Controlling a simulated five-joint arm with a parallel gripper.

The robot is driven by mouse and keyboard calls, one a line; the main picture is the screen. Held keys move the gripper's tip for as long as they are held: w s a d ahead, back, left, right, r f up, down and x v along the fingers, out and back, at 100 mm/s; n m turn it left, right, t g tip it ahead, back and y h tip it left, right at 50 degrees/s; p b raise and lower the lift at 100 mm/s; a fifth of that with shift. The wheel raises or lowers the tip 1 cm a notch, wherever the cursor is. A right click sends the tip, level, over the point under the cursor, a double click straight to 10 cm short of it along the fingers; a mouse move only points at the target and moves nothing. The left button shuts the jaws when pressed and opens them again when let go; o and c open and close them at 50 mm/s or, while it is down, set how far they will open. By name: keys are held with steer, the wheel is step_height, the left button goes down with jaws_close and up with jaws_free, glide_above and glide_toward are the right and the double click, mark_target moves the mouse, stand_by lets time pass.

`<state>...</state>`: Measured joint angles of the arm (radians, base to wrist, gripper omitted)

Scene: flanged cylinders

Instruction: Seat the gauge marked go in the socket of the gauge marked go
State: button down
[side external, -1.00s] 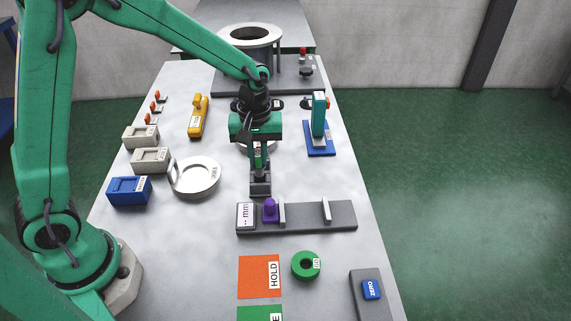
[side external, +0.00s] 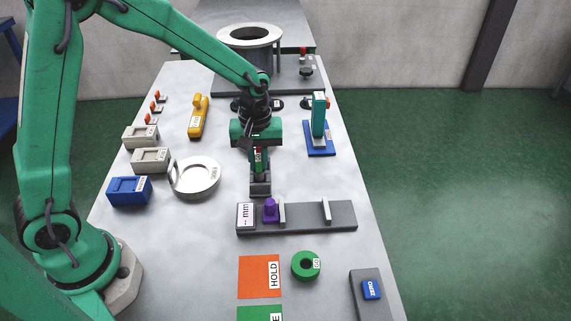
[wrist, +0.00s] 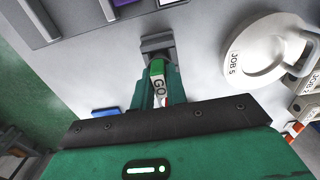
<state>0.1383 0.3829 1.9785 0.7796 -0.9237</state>
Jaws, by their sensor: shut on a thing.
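My gripper (side external: 259,168) is shut on the gauge, a slim piece with a green part and a white label. In the wrist view the gauge (wrist: 158,82) shows the word GO between the fingers (wrist: 159,88). A grey block (side external: 260,189) stands on the table just in front of the gripper in the side view; it also shows beyond the gauge in the wrist view (wrist: 157,44). Whether the gauge touches this block, and any opening in it, I cannot tell. A green ring (side external: 299,269) with a small label lies nearer the camera.
A grey rail with a purple piece (side external: 270,211) and uprights lies in front of the block. A round silver dish (side external: 198,177) and blue box (side external: 128,191) are left. A blue stand (side external: 320,139) is right. An orange HOLD mat (side external: 256,277) lies at the front.

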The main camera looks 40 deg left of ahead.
steer(key=shift+f, duration=1)
stand_by(0.4)
steer(key=c, duration=1.3)
jaws_free()
steer(key=shift+r, duration=0.2)
steer(key=shift+r, duration=3.35)
steer(key=shift+r, duration=0.1)
